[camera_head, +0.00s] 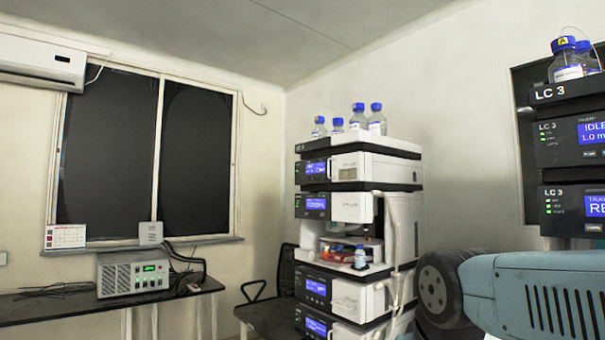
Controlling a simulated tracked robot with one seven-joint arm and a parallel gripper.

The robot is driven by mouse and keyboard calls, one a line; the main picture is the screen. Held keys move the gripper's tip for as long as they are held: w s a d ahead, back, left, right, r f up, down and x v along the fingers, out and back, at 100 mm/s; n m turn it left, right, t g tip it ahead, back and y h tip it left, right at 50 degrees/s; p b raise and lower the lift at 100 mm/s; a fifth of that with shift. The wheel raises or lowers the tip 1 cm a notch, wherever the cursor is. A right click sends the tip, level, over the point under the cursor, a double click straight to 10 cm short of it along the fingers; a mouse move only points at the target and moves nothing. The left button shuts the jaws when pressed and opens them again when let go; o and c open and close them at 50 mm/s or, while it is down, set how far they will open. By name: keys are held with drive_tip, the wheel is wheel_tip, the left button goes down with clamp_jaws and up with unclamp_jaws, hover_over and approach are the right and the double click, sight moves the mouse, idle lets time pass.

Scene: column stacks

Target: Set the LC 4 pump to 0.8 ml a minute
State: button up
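I cannot read any LC 4 label in this view. A white and black column stack (347,206) stands in the middle, with several blue displays on its left-hand face; their text is too small to read. Its second module from the top (312,206) has a lit blue display and small green lights. A nearer stack at the right edge is marked LC 3; one of its modules (560,141) shows "IDLE" and "1.0 m", cut off by the frame. My gripper is out of view. A teal and dark link of my arm covers the lower right.
Blue-capped bottles (377,119) stand on the middle stack, others (567,60) on the LC 3 stack. A dark chair (270,300) stands beside the middle stack. A grey box (133,275) with green lights sits on a dark bench (60,308) at the left.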

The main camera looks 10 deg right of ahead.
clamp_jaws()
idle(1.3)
